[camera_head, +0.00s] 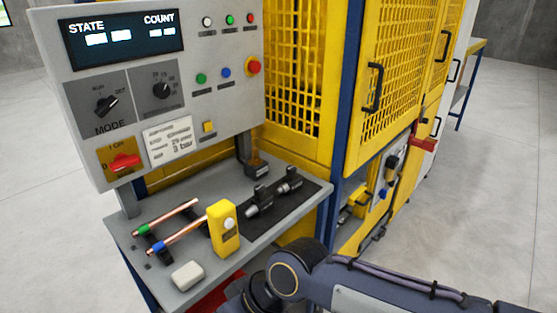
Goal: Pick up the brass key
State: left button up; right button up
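I cannot make out a brass key for certain. A small brownish-gold piece (255,158) shows at a small dark block (257,170) at the back of the grey shelf (165,278); it is too small to tell whether it is the key. My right arm reaches in from the lower right, in front of the shelf, and bends at the bottom edge. Its gripper is out of the picture. My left arm and gripper do not show.
Two copper tubes (178,216) with green and blue ends rest on black supports. A yellow box (223,228), a pale block (187,276) and two black fittings (260,200) are also on the shelf. The control panel (150,85) rises behind; a yellow mesh cage (295,70) stands at right.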

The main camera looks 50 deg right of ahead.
aim_at(255, 158)
jog(key=z, duration=1.65)
